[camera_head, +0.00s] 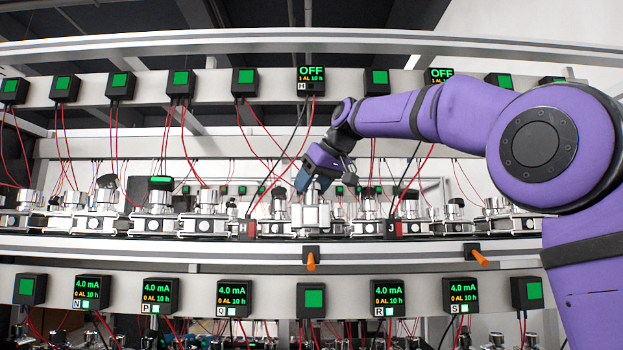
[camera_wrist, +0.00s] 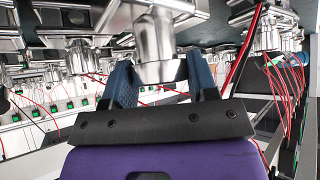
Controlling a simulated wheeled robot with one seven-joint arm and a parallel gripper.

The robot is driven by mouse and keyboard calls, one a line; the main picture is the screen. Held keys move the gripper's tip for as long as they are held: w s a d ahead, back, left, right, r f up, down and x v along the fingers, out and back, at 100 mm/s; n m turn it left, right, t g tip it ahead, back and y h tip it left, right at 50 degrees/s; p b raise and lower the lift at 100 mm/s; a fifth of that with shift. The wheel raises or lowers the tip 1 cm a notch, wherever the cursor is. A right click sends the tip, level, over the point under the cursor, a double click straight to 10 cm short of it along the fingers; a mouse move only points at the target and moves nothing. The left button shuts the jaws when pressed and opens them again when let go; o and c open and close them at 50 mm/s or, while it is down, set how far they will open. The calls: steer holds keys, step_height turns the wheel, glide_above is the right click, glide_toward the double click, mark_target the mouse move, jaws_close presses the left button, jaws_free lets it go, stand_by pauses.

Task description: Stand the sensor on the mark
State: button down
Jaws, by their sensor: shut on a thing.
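My gripper (camera_head: 306,182) reaches down to the middle of the long bench row of silver fittings. Its blue fingers (camera_wrist: 162,76) are shut on a silver metal sensor (camera_wrist: 155,45), gripping its round, stepped end between them in the wrist view. In the head view the silver piece below the fingers (camera_head: 311,213) stands among similar fittings. I cannot tell whether the sensor touches the fitting under it. I cannot make out the mark in either view.
Neighbouring silver sensors and red and black wires crowd both sides. A display box reading OFF (camera_head: 311,80) hangs above.

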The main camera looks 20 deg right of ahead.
steer(key=shift+s+f, duration=0.15)
steer(key=shift+f, duration=0.9)
steer(key=shift+f, duration=0.1)
steer(key=shift+c, duration=2)
jaws_free()
steer(key=shift+f, duration=0.1)
steer(key=shift+s+r, duration=0.15)
steer(key=shift+r, duration=0.2)
steer(key=v, duration=1.1)
steer(key=shift+s+d, duration=0.15)
steer(key=shift+s, duration=0.05)
